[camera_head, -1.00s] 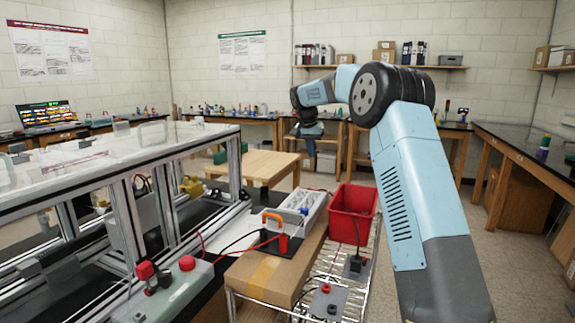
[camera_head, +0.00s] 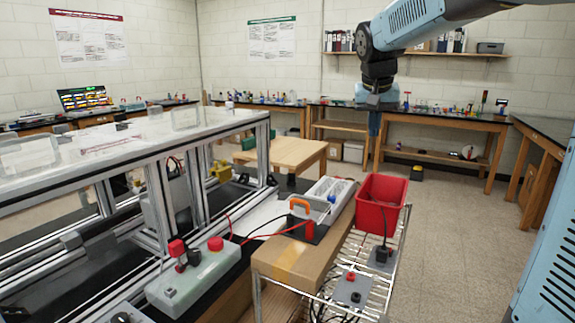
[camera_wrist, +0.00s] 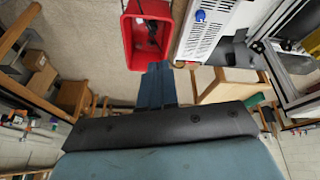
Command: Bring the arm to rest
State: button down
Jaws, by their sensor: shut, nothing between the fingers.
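My arm reaches in from the upper right in the head view. Its wrist hangs down, and my gripper (camera_head: 373,148) points at the floor in front of the back bench. In the wrist view the blue fingers of my gripper (camera_wrist: 157,72) lie together, with nothing between them. The gripper is raised in free air and appears to touch nothing. Part of my arm also shows at the right edge of the head view.
A red bin (camera_head: 382,203) stands on a wire cart beside a cardboard box (camera_head: 290,262). The extrusion frame (camera_head: 160,190) fills the left. A low wooden table (camera_head: 285,152) stands behind. Open floor (camera_head: 450,240) lies right of the cart.

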jog(key=s+f, duration=0.3)
jog(key=s, duration=0.6)
jog(key=s+d+f+n+t+y, duration=0.1)
jog(key=s+f, duration=0.2)
jog(key=s, duration=0.6)
jog(key=s+d+f+n, duration=0.1)
jog(key=s+f, duration=0.3)
jog(key=s, duration=0.5)
jog(key=shift+s+y, duration=0.25)
jog(key=shift+y, duration=0.05)
